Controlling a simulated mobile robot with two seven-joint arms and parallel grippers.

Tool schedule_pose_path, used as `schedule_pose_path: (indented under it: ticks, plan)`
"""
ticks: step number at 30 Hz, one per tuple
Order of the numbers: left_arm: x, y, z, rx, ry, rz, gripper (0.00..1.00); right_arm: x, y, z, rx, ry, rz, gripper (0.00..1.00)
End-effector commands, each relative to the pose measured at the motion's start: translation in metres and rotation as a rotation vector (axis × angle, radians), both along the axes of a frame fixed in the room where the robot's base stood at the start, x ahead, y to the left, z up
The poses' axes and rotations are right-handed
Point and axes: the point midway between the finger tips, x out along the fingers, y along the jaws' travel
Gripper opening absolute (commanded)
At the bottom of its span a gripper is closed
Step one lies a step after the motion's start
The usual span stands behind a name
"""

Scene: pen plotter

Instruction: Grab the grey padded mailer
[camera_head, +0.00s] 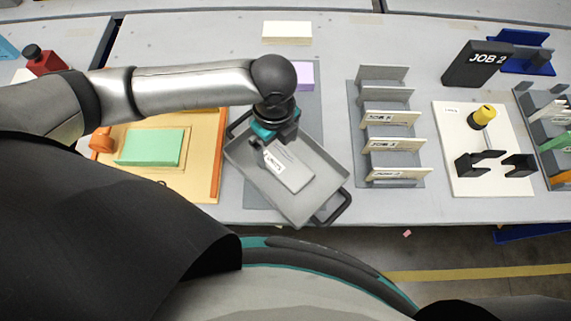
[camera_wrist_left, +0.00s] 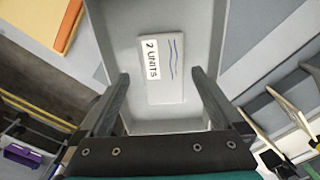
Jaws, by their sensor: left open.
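The grey padded mailer (camera_head: 293,175) lies flat in a grey tray (camera_head: 316,210) with dark handles, near the table's front edge. In the left wrist view the mailer (camera_wrist_left: 172,88) shows a white "2 UNITS" label and blue wavy lines. My left gripper (camera_head: 268,145) is over the tray, at the mailer's label end in the head view. Its jaws (camera_wrist_left: 160,78) are open, one finger on each side of the mailer in the wrist view, with nothing held. I cannot tell the height between fingertips and mailer. My right gripper is not in view.
An orange tray (camera_head: 212,150) with a green pad (camera_head: 150,147) is on the left. A grey slotted rack (camera_head: 390,95) stands right of the tray. Further right are a white board (camera_head: 455,180) with black holders and a dark "JOB 2" sign (camera_head: 478,65).

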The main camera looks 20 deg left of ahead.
Motion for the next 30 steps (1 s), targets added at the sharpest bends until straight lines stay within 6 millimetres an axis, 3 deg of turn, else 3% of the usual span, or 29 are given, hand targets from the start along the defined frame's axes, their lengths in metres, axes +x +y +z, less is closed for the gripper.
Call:
schedule_pose_path:
  ticks: [5, 12, 22, 30]
  plan:
    - [0.000, -0.002, -0.014, 0.000, 0.001, 0.000, 1.00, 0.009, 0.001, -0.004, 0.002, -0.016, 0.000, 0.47]
    - [0.000, -0.004, -0.049, 0.001, 0.000, 0.000, 1.00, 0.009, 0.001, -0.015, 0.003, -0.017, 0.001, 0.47]
    - [0.001, -0.004, -0.055, 0.000, -0.001, -0.001, 1.00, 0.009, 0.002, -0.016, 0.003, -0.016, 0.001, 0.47]
    - [0.001, -0.004, -0.055, 0.000, -0.001, -0.001, 0.71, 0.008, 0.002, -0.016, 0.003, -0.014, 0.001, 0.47]
